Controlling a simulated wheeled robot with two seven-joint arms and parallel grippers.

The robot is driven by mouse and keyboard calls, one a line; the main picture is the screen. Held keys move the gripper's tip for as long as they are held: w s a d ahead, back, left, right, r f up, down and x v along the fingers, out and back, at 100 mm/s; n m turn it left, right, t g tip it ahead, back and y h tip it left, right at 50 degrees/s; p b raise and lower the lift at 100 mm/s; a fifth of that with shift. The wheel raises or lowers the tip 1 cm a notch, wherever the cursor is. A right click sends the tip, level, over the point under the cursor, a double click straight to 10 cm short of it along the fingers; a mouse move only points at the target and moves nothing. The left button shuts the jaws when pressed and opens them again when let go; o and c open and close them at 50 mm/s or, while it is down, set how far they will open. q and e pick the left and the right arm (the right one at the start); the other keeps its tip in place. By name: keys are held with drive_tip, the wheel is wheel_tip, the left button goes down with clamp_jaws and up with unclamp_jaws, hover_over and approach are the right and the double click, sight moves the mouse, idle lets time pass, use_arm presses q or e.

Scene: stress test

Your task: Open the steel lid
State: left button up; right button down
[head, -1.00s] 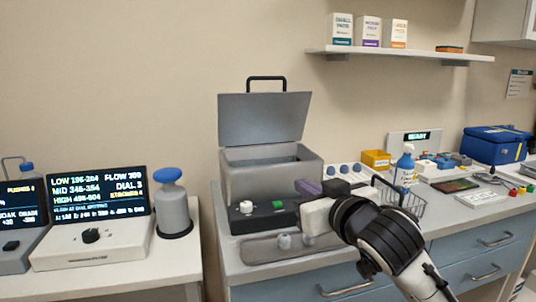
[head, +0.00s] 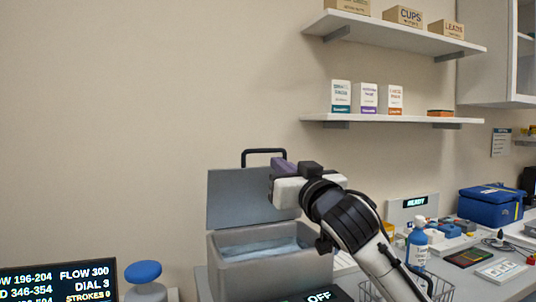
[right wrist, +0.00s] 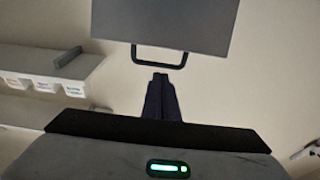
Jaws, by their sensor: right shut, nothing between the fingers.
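The steel lid (head: 238,198) stands raised at the back of the grey steel box (head: 255,270), with its black handle (head: 263,152) at the top. The box is open and pale bluish liquid or lining shows inside. My right gripper (head: 281,166) is at the lid's upper right, its dark purple fingers shut and empty. It partly overlaps the lid in the head view, and contact cannot be told. In the right wrist view the shut fingers (right wrist: 161,95) point toward the handle (right wrist: 159,57) and the lid panel (right wrist: 165,22), apart from the handle in the picture. My left gripper is not in view.
Two wall shelves (head: 390,119) with boxes are above right. A spray bottle (head: 418,243), wire basket (head: 430,290) and blue case (head: 490,206) stand right of the box. A display (head: 60,283) and a blue-topped bottle (head: 143,272) are at left. The wall above the lid is clear.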

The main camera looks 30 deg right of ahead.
sight(264, 151)
drive_tip(key=x, duration=0.6)
drive_tip(key=shift+r+p, duration=0.1)
drive_tip(key=shift+p, duration=0.3)
drive_tip(key=shift+w+d, duration=0.1)
drive_tip(key=shift+w, duration=0.5)
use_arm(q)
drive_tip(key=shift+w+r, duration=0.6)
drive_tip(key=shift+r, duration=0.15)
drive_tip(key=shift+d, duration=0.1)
